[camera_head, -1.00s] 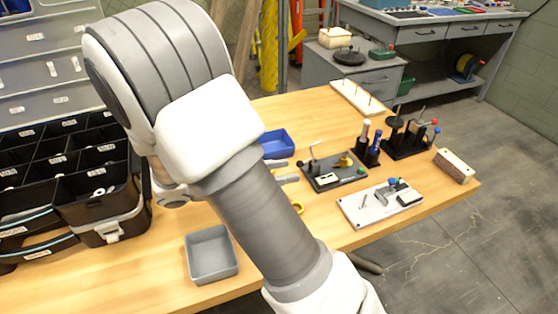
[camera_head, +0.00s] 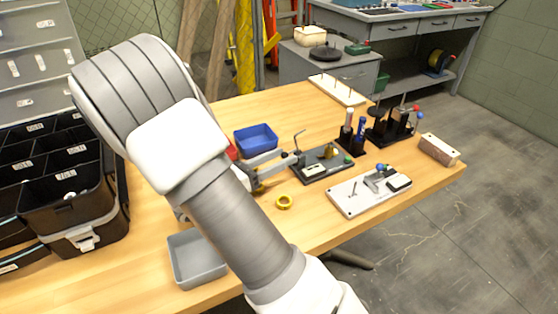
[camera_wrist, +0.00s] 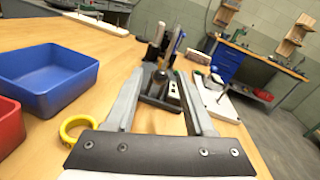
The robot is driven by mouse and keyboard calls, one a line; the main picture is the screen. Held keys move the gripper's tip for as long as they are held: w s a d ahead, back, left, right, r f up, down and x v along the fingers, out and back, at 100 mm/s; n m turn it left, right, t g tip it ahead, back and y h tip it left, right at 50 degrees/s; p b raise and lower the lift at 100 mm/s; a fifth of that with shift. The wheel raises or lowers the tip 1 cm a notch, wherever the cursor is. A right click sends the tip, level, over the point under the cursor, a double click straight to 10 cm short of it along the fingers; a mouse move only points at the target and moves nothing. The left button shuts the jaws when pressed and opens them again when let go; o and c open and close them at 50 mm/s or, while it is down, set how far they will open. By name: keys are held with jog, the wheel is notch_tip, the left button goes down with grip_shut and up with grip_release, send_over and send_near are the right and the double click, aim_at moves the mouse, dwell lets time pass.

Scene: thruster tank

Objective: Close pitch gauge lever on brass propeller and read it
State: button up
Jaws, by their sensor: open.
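The gauge fixture is a dark plate (camera_head: 325,170) on the wooden table, with a small brass propeller (camera_head: 332,151), a white label or readout, and a thin bent upright lever (camera_head: 298,141) at its left end. My gripper (camera_head: 284,160) points at the fixture's left end, close to the lever. In the wrist view, my gripper (camera_wrist: 160,80) has its two fingers apart, with the fixture (camera_wrist: 160,97) seen beyond and between them. The brass part shows there only small. I cannot tell whether a finger touches the lever, and the readout is too small to read.
A blue bin (camera_head: 256,139) stands behind my gripper, and a yellow ring (camera_head: 284,201) lies in front. A white-plated fixture (camera_head: 368,192) is to the right, with dark holders (camera_head: 352,143) behind. A grey tray (camera_head: 195,260) and black organizer (camera_head: 68,205) are at left.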

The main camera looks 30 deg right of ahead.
grip_shut()
dwell(1.4)
